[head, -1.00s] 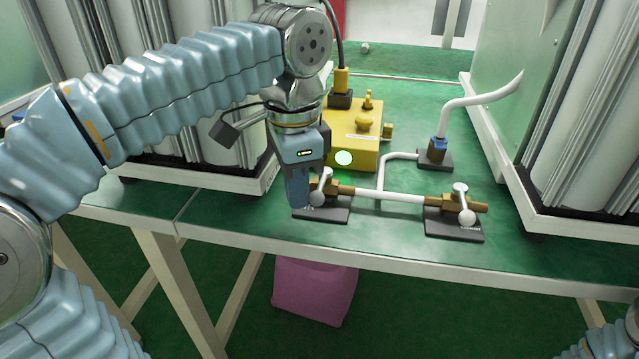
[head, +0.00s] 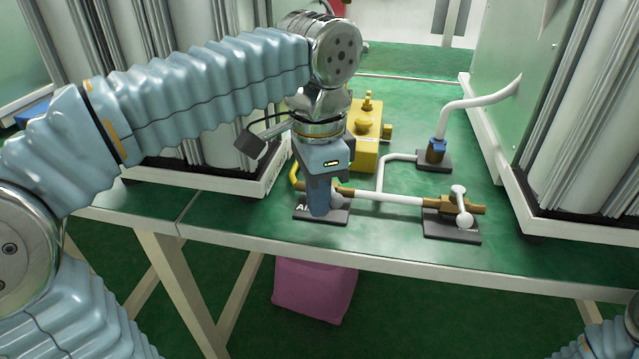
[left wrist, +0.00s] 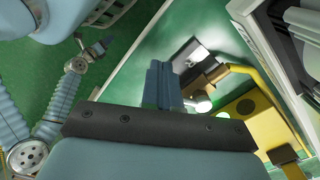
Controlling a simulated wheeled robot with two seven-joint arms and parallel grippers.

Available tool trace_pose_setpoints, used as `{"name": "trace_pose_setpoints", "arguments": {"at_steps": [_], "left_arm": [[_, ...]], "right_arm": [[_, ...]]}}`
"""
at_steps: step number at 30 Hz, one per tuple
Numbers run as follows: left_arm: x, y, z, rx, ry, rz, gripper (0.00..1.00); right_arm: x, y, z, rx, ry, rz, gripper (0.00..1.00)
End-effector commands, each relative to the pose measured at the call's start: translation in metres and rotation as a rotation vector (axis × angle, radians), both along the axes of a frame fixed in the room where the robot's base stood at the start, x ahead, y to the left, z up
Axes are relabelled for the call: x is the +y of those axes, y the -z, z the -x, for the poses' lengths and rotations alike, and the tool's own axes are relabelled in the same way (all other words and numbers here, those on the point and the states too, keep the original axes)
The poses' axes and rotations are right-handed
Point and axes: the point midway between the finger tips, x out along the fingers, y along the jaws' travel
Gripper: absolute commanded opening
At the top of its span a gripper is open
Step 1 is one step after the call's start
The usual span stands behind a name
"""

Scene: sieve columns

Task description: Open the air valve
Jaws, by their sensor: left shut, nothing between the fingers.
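The air valve is the left valve, on a dark plate (head: 336,217) marked with white letters that start "AI". Its brass body (head: 345,191) shows beside my left gripper (head: 319,213), which is shut and empty and stands over the plate, pointing down. The gripper hides much of the valve; part of its white ball-ended handle (head: 337,201) shows just right of the fingers. In the left wrist view the shut fingers (left wrist: 162,86) are close to the white ball (left wrist: 203,103), and whether they touch is unclear. My right gripper (left wrist: 97,47) appears small, far from the valve.
A second brass valve (head: 458,203) with a white handle stands to the right, joined by a white pipe (head: 400,198). A yellow box (head: 365,140) is behind. Tall column units flank the bench (head: 400,255). A pink bin (head: 314,290) is below its front edge.

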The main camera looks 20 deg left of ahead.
Motion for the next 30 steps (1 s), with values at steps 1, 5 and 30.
{"name": "trace_pose_setpoints", "arguments": {"at_steps": [1,5,30], "left_arm": [[0.000,0.000,0.000,0.000,0.000,0.000,0.00],[-0.004,-0.001,-0.002,0.001,0.001,0.000,0.00],[-0.029,0.000,-0.017,0.000,0.000,0.000,0.00]], "right_arm": [[0.000,0.000,0.000,0.000,0.000,0.000,0.43],[0.000,-0.003,0.000,0.000,0.000,0.000,0.43],[0.000,-0.019,0.000,0.000,0.000,0.000,0.43]]}}
